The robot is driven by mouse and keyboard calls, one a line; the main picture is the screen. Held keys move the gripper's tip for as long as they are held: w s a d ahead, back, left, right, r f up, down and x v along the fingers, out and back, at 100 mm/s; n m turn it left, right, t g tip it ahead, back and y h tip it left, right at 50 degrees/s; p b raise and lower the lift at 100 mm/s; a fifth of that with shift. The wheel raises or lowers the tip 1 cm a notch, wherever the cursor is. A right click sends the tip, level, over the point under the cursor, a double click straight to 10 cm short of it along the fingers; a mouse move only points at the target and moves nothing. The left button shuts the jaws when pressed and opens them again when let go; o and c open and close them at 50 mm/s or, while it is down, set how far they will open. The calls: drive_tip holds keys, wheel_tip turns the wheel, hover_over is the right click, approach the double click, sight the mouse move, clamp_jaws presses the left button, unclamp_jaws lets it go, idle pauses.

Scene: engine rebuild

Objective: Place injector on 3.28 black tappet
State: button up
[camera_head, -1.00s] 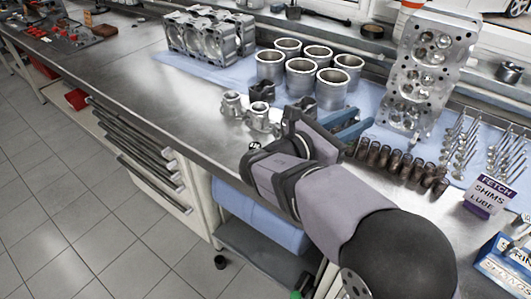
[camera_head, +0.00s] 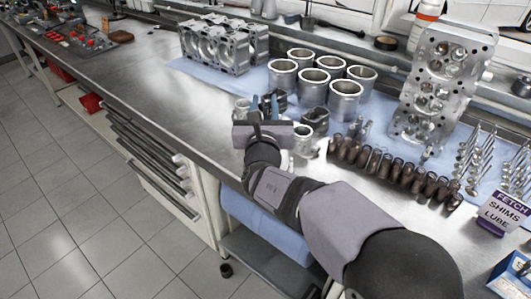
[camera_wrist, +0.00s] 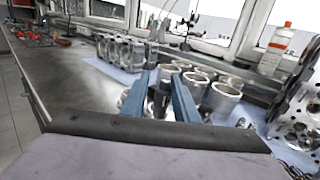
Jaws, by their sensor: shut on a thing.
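My gripper (camera_head: 268,102) is over the bench among the pistons, its two blue fingers pointing away from the camera. In the wrist view a dark piece (camera_wrist: 160,98) shows between the blue fingers, which are shut on it. I cannot tell whether it is the injector, and a dark piston stands close behind. A row of dark tappets (camera_head: 388,165) stands to the right of my gripper, apart from it. No 3.28 marking can be read on any of them. Small slim metal pieces (camera_head: 361,130) stand behind the row's left end; I cannot tell whether they are injectors.
Several cylinder liners (camera_head: 344,99) stand behind my gripper on blue cloth. A silver piston (camera_head: 304,138) and a dark one (camera_head: 314,119) stand close on its right. A cylinder head (camera_head: 442,85), valves (camera_head: 478,165) and a sign (camera_head: 504,212) are at right.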

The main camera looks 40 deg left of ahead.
drive_tip(key=shift+f+p, duration=0.85)
drive_tip(key=shift+f, duration=4.1)
drive_tip(key=shift+f, duration=0.15)
drive_tip(key=o, duration=1.1)
drive_tip(key=shift+c, duration=0.2)
drive_tip(key=b+v, duration=0.3)
drive_tip(key=v, duration=0.9)
